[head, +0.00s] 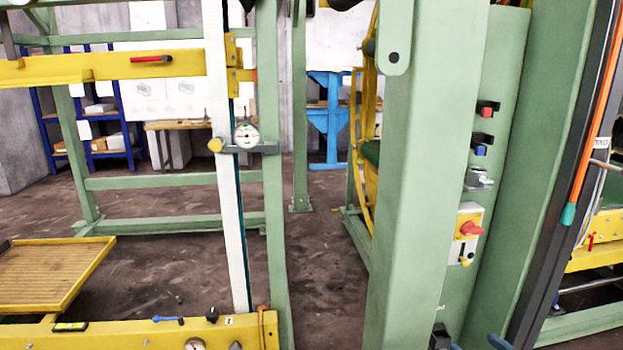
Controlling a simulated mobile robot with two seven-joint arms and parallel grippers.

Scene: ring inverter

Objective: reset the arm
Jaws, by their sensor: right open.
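My right gripper (478,344) shows only at the bottom edge, right of centre. Its two blue fingertips stand apart, with nothing seen between them; the rest of it is cut off by the frame. It is below the controls on the green machine post (415,200) and apart from them. My left gripper is not in view. No single thing here can be told as the arm that the task names.
A yellow beam (110,67), a dial gauge (246,135) and a yellow-rimmed platform (75,293) are at left. Bare floor lies between the frames.

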